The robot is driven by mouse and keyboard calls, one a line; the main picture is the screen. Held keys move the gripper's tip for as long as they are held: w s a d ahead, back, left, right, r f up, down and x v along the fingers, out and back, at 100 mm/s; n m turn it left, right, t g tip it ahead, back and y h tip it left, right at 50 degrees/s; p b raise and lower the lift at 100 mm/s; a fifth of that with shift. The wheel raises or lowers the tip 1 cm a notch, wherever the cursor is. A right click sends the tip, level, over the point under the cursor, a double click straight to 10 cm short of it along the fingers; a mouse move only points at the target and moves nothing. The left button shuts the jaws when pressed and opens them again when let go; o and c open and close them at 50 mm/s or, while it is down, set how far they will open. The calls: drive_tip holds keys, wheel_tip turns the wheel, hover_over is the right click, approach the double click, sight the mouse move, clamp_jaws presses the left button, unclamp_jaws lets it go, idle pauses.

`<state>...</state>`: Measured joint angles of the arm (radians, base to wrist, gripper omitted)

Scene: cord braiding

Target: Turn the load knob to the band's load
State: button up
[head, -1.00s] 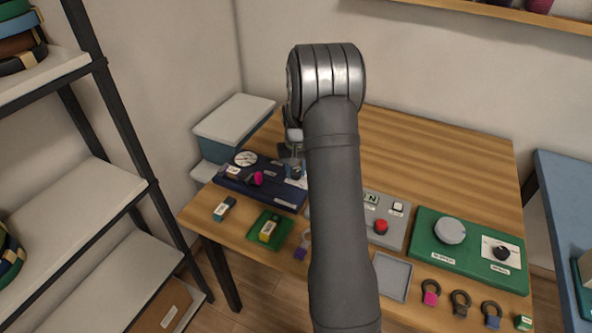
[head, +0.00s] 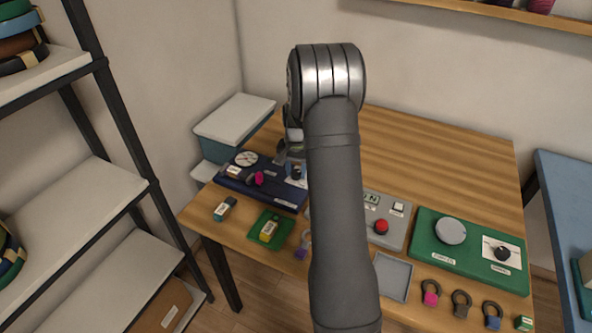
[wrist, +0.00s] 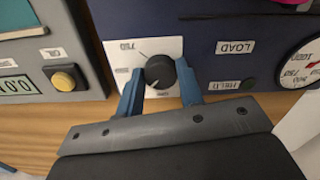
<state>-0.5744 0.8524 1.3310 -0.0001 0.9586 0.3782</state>
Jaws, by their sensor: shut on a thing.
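The load knob (wrist: 160,72) is a small black round knob on a white scale plate (wrist: 176,47) fixed to a dark blue panel. My gripper (wrist: 159,82) is shut on the knob, with one blue finger on each side. A LOAD label (wrist: 235,47) and a white round gauge (wrist: 302,68) with a red needle are to the right in the wrist view. In the head view the knob (head: 297,172) shows beside my gripper, whose fingertips are partly hidden.
The blue panel (head: 228,182) also carries a pink part (head: 259,178). A green tray (head: 285,230) lies in front. The grey panel's red button (head: 381,226) and a green board (head: 430,258) are to the right. The back of the table is clear.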

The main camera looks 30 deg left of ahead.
drive_tip(key=o, duration=1)
wheel_tip(320, 180, up, 17)
drive_tip(key=shift+r, duration=0.2)
drive_tip(key=shift+f, duration=0.15)
wheel_tip(320, 180, down, 17)
drive_tip(key=shift+f, duration=0.1)
idle(0.5)
